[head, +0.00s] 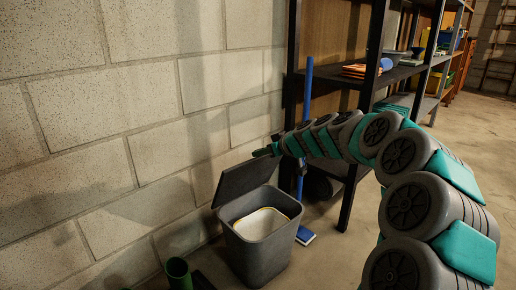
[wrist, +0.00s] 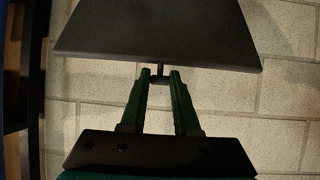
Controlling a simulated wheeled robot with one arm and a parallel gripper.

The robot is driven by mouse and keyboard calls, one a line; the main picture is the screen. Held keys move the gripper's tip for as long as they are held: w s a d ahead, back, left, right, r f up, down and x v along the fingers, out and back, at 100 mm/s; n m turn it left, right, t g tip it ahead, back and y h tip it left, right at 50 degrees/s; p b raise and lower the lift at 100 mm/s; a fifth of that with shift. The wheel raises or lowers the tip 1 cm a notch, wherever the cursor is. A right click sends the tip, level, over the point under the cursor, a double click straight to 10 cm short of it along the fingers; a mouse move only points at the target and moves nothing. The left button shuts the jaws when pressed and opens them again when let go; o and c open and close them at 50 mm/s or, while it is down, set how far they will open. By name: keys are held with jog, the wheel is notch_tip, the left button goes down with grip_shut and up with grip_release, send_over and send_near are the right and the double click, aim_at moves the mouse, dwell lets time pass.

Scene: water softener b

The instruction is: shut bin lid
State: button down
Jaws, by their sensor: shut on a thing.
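The grey bin (head: 262,246) stands on the floor against the block wall, with a pale liner inside its open top. Its dark lid (head: 246,180) is raised at a slant, hinged on the bin's left side. In the wrist view the lid (wrist: 158,32) fills the top as a dark panel. My gripper (head: 264,152) is at the lid's upper right corner in the head view. In the wrist view my gripper's green fingers (wrist: 160,76) close on a small dark piece at the lid's edge. The exact contact is hard to make out.
A blue-handled broom (head: 306,120) stands right of the bin, its blue head on the floor. A dark shelf unit (head: 365,110) with several items is behind it. A green cylinder (head: 178,274) stands left of the bin. Open floor lies to the right.

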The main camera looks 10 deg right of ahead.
jog(key=shift+s+d, duration=0.3)
jog(key=shift+s, duration=0.15)
jog(key=shift+f, duration=0.1)
jog(key=s+d+f, duration=0.3)
jog(key=s+f, duration=0.1)
jog(key=s, duration=0.1)
jog(key=shift+s, duration=0.15)
dwell(0.5)
jog(key=shift+d+f, duration=0.1)
jog(key=s+d+f, duration=0.2)
jog(key=s+f, duration=0.2)
jog(key=f, duration=0.1)
jog(key=shift+d+f, duration=0.2)
jog(key=shift+f, duration=0.1)
dwell(0.4)
